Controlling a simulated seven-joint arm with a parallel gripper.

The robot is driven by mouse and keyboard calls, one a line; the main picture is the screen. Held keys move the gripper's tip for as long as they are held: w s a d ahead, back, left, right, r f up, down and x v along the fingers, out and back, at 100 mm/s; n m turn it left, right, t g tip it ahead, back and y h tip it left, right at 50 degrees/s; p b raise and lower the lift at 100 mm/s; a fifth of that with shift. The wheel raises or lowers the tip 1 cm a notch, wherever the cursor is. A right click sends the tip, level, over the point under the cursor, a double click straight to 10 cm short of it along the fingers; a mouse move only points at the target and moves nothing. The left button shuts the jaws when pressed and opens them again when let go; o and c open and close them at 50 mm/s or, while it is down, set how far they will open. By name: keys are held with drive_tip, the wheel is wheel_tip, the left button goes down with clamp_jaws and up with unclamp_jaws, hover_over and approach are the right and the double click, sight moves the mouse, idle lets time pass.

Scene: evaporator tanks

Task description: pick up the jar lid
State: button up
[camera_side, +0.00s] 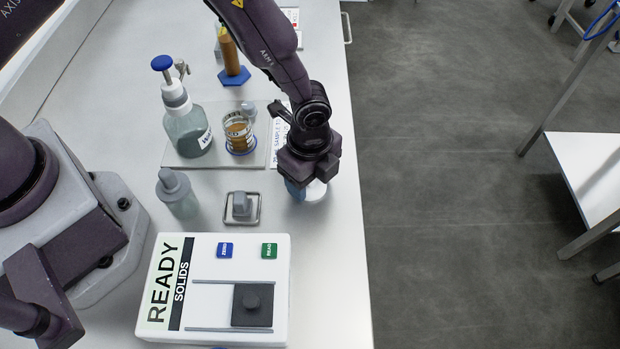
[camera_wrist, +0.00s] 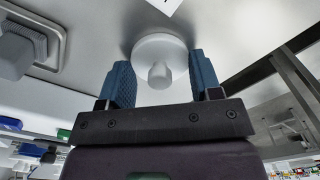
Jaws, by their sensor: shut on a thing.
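The jar lid (camera_wrist: 160,46) is a pale round disc with a small knob, seen between the blue fingers in the wrist view. In the side view its pale rim (camera_side: 317,192) shows below my gripper (camera_side: 305,187), near the right edge of the bench. I cannot tell whether the lid touches the bench. An open glass jar (camera_side: 238,133) with brown contents stands to the left of my gripper on a flat tray (camera_side: 222,161).
A blue-topped pump bottle (camera_side: 187,128) shares the tray. A smaller grey bottle (camera_side: 178,194) and a metal dish with a grey block (camera_side: 241,207) stand nearer. A white "READY SOLIDS" instrument (camera_side: 215,265) is in front. The bench edge is close on the right.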

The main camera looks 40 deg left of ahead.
drive_tip(key=shift+r, duration=0.15)
drive_tip(key=shift+r, duration=0.3)
wheel_tip(320, 180, up, 2)
drive_tip(key=shift+r, duration=0.25)
drive_tip(key=s+a+r, duration=0.8)
drive_tip(key=s+r, duration=0.1)
drive_tip(key=s, duration=0.3)
drive_tip(key=w+a+r+n, duration=0.2)
drive_tip(key=w+a+n, duration=0.65)
drive_tip(key=n, duration=1.05)
drive_tip(key=shift+w+d+f, duration=0.1)
drive_tip(key=shift+w+f, duration=0.1)
drive_tip(key=shift+f, duration=1.4)
drive_tip(key=shift+w+d+f, duration=0.1)
drive_tip(key=shift+w+f, duration=0.1)
drive_tip(key=shift+f, duration=1.35)
